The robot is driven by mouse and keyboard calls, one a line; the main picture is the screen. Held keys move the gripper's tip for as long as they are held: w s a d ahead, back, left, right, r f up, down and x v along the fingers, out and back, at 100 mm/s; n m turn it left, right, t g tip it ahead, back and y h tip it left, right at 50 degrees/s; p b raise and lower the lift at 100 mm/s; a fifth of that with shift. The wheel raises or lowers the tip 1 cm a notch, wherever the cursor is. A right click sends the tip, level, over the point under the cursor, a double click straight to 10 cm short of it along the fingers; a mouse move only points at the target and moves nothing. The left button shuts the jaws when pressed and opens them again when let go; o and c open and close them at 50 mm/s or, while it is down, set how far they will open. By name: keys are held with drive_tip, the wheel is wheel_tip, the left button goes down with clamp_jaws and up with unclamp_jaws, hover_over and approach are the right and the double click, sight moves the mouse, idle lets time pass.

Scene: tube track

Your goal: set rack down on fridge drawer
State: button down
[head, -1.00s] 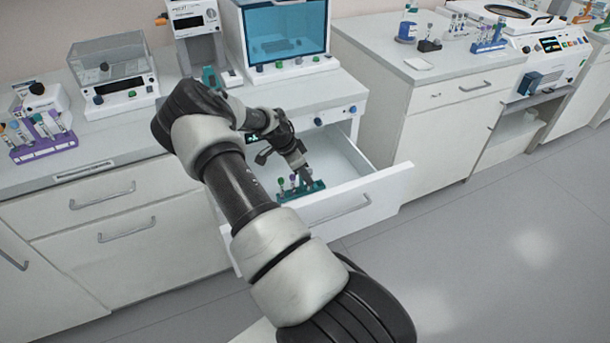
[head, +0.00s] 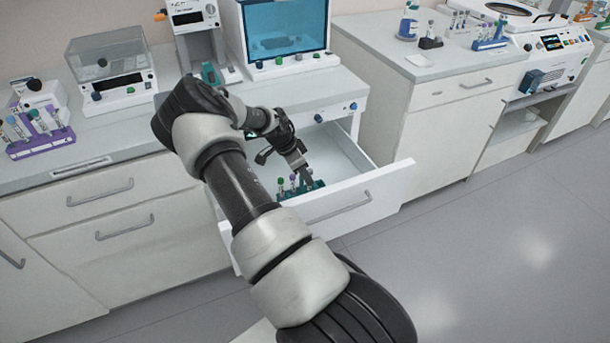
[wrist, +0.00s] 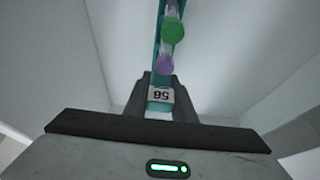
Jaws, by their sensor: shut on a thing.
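The teal rack (head: 316,185) holds a few capped tubes and is inside the open white fridge drawer (head: 345,204), near its front panel. My gripper (head: 305,177) is shut on one end of the rack, reaching down into the drawer. In the wrist view, the rack (wrist: 155,78) runs away from my gripper (wrist: 160,100), with a green-capped and a purple-capped tube and a label reading 58 by the fingers. The drawer's pale floor and walls (wrist: 85,60) surround it. I cannot tell whether the rack's underside touches the drawer floor.
The fridge with a blue glass door (head: 285,35) stands above the drawer. A purple rack (head: 40,143) of tubes sits on the left counter. A blue rack (head: 490,43) stands on the right counter. The drawer's back right part is empty.

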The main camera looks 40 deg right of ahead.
drive_tip(key=c, duration=1.4)
unclamp_jaws()
drive_tip(key=p+v, duration=0.2)
drive_tip(key=v, duration=1.5)
drive_tip(key=shift+r, duration=0.15)
drive_tip(key=shift+w, duration=0.1)
